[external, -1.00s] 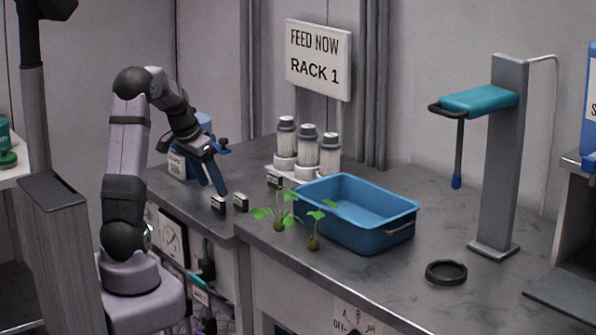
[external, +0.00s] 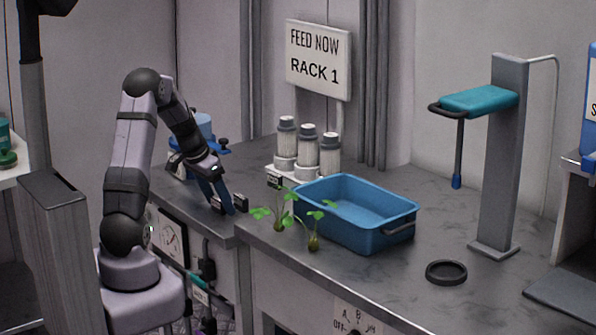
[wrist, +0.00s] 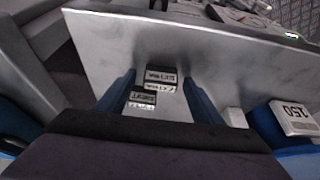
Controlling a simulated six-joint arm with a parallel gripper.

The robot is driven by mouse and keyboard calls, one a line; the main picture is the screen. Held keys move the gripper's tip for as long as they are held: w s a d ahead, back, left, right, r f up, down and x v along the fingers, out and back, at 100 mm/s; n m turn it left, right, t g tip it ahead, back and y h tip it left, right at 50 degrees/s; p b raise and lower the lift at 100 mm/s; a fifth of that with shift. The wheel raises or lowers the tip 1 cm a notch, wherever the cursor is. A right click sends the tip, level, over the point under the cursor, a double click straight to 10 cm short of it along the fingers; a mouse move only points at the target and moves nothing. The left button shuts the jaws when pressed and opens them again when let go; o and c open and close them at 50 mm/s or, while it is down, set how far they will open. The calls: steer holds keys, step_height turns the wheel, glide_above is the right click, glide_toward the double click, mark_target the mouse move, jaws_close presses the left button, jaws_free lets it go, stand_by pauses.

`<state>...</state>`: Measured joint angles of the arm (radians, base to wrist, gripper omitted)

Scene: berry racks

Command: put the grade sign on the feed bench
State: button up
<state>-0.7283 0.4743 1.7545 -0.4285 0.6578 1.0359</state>
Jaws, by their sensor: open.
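Small dark blocks with white lettered faces, which look like the grade signs, sit on the grey bench top. In the wrist view, one sign (wrist: 160,77) and another sign (wrist: 142,99) lie between my fingers; their lettering is too small to read surely. My gripper (external: 223,206) is open, pointing down at these signs, and also shows in the wrist view (wrist: 159,80). In the external view one sign (external: 241,203) shows just right of the fingers, which partly hide the other. I cannot tell whether a finger touches either. The bench (external: 375,275) continues right, below a "FEED NOW RACK 1" board (external: 318,60).
A third small block (external: 274,181) stands near several white bottles (external: 308,150). Two green seedlings (external: 313,241) stand before a blue tub (external: 360,230). A black ring (external: 446,272) and a grey stand (external: 503,160) are at right.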

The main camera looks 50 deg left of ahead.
steer(key=c, duration=1.2)
steer(key=shift+r, duration=0.15)
step_height(320, 180, up, 10)
steer(key=shift+f, duration=0.15)
